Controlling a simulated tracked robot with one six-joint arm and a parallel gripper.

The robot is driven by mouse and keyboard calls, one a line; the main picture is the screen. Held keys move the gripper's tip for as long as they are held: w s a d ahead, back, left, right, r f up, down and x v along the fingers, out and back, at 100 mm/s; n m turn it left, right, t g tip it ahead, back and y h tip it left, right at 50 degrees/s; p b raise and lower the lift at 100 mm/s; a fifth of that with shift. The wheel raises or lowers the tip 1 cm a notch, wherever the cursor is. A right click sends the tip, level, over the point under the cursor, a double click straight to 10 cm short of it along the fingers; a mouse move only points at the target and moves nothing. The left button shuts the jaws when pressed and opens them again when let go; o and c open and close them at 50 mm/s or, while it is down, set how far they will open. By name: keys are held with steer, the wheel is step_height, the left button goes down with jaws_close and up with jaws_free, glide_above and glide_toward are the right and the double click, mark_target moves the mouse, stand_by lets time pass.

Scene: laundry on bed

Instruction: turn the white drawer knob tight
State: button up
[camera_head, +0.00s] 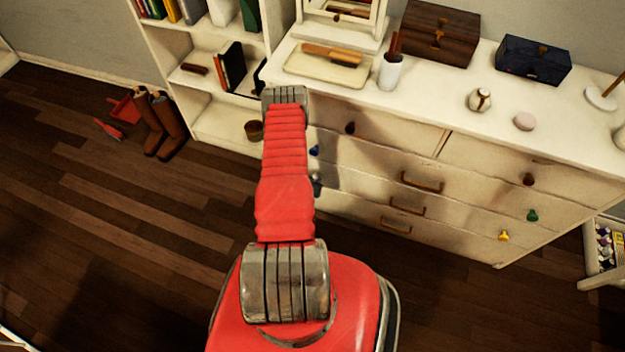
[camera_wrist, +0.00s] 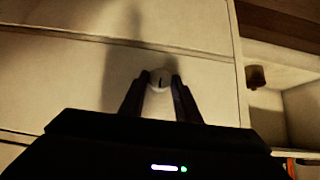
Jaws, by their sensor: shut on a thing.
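The white drawer knob (camera_wrist: 159,79) is round, with a short dark upright mark on its face. It sits on a pale drawer front (camera_wrist: 60,85) in the wrist view. My gripper (camera_wrist: 159,86) is shut on it, one dark finger at its left side and one at its right. In the head view my red arm reaches to the left end of the white dresser (camera_head: 470,185). The white knob cannot be made out there, and my fingers are mostly hidden behind the arm.
Other knobs stick out of the dresser: blue (camera_head: 314,150), brown (camera_head: 350,128), green (camera_head: 532,215) and yellow (camera_head: 503,236). A white shelf (camera_head: 215,125) stands close on the left. A tray (camera_head: 326,68) and boxes stand on top. Boots (camera_head: 160,125) stand on the floor.

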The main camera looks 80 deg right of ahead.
stand_by(0.3)
steer(key=o, duration=1)
steer(key=v, duration=1.3)
steer(key=shift+s+a+r, duration=0.15)
steer(key=shift+a+r, duration=0.15)
